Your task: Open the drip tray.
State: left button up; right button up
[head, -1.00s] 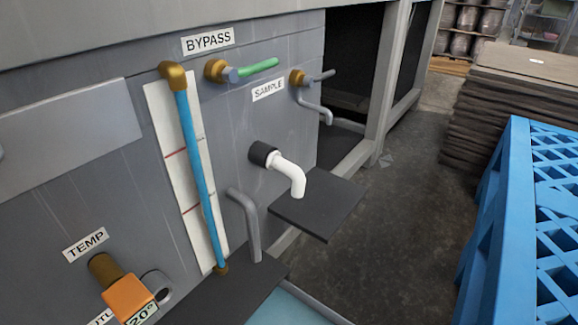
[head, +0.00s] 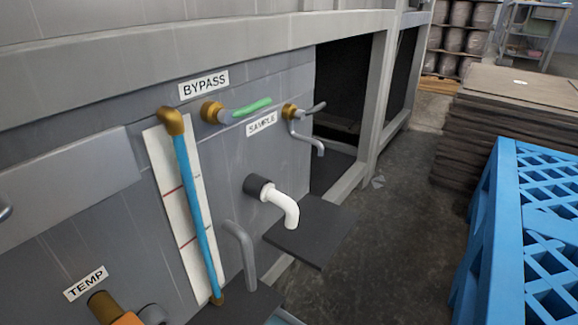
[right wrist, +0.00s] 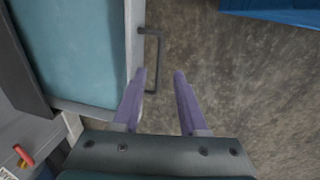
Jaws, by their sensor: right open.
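The drip tray has a light blue inside and a grey rim (right wrist: 133,50) and fills the upper left of the right wrist view. A sliver of it shows at the bottom edge of the head view (head: 287,319). A dark bar handle (right wrist: 157,50) stands out from its right side. My right gripper (right wrist: 160,73) is open and empty, with two purple fingers. In the picture the handle's outer bar lies between the fingers, close to the left one; I cannot tell whether they touch. My left gripper is not in view.
A white spout (head: 286,205) and a grey bent pipe (head: 241,252) stick out of the panel above dark shelves (head: 312,232). A blue pallet (head: 497,215) stands at the right. Bare floor (head: 385,240) lies between panel and pallet.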

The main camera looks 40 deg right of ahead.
pick_arm(q)
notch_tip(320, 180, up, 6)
jog(key=p, duration=0.4)
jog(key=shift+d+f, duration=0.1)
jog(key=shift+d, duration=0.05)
pick_arm(e)
notch_tip(320, 180, up, 7)
jog(key=s, duration=0.1)
jog(key=shift+s+d+f, duration=0.15)
jog(key=shift+d+f, duration=0.05)
jog(key=shift+d, duration=0.05)
